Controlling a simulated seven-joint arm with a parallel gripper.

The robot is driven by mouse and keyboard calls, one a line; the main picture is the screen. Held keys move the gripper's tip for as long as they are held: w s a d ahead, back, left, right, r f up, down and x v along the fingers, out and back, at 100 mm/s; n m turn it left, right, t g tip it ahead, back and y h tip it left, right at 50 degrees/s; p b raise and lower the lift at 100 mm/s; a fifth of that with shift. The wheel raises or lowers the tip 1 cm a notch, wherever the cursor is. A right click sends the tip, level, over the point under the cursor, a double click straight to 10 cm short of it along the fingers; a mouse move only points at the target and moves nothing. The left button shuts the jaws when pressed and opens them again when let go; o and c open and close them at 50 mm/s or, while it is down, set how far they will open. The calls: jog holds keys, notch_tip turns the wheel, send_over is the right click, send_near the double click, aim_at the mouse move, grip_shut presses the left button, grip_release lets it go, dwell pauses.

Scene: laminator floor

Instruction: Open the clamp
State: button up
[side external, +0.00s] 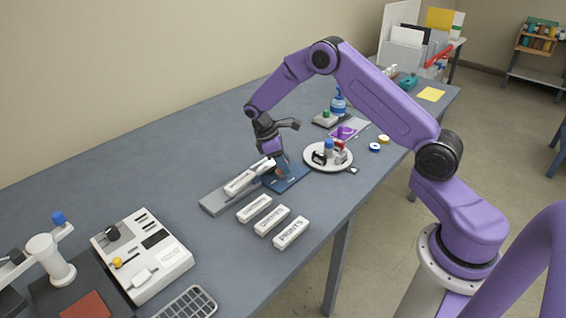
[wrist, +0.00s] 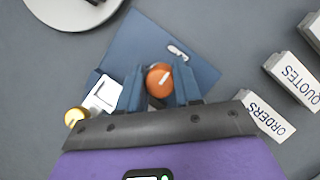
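A round orange knob (wrist: 159,80) with a white line on top, which looks like part of the clamp, sits over a blue board (wrist: 190,62) in the wrist view. My gripper (wrist: 159,84) has its two blue-grey fingers on either side of this knob, with almost no gap. I cannot tell whether they press on it. In the side view my gripper (side external: 281,169) points down over the blue board (side external: 290,183), and its fingers and the knob are mostly hidden or too small to make out. A white block with a brass knob (wrist: 76,116) shows left of the fingers.
Several white labelled blocks (side external: 272,221) stand in front of the grey rail (side external: 216,204). A round white tray (side external: 312,162) with small items is right of the board. A white machine (side external: 160,255) stands at the left. Table behind the rail is clear.

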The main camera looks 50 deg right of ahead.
jog(key=shift+m, duration=0.3)
jog(key=m+g+y, duration=0.1)
jog(key=m, duration=0.2)
jog(key=shift+m, duration=0.4)
jog(key=m+y, duration=0.2)
jog(key=m, duration=0.2)
jog(key=shift+m, duration=0.3)
jog(key=m+y, duration=0.1)
jog(key=m, duration=0.3)
jog(key=shift+y, duration=0.4)
jog(key=shift+m+t+y, duration=0.5)
jog(key=shift+m+y, duration=0.3)
jog(key=shift+m, duration=1.6)
jog(key=o, duration=1)
